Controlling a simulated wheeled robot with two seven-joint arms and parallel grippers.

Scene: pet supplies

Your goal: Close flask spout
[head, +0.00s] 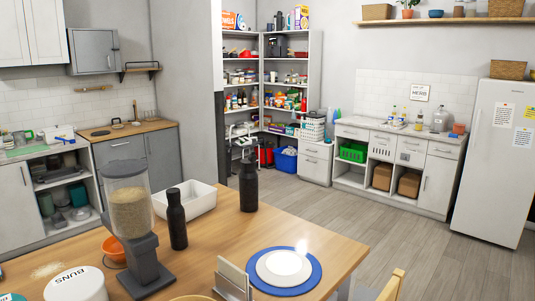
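Two dark bottle-like vessels stand upright on the wooden table in the head view. One dark flask (248,186) stands near the table's far edge, to the right of a white tray. The other dark bottle (177,222) stands nearer, between the grain dispenser and the white tray. The frame does not show which one has the spout, and the spout's state is too small to tell. Neither of my grippers is in view.
A grain dispenser (138,267), white tray (196,207), orange bowl (114,248) and white "BUNS" container (77,285) crowd the table's left. A blue round mat (311,280) bears a white plate. A card holder (234,279) stands in front. Bare wood lies around the far flask.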

